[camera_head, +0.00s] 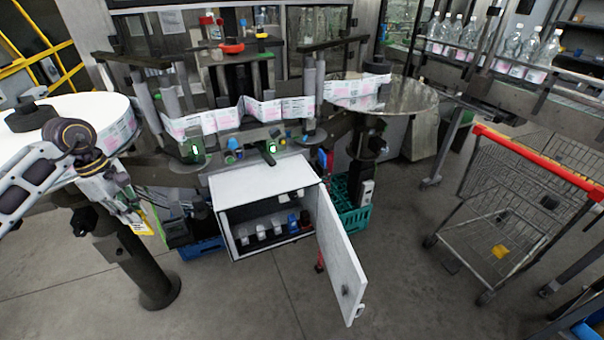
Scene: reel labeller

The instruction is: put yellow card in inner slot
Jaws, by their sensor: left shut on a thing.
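My left gripper (128,205) reaches in from the left, beside the black post under the white label reel. It is shut on the yellow card (142,228), a small piece with a white part, at the fingertips. Part of the card is hidden by the fingers. I cannot make out any slot clearly. A white cabinet (262,183) stands open to the right of the gripper, its door (340,255) swung toward me. My right gripper is not in view.
Small blocks, including a blue one (292,222), stand inside the cabinet. A blue crate (203,249) and a green crate (354,221) flank it. A shopping cart (522,200) holding a yellow item (501,251) stands right. The front floor is mostly clear.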

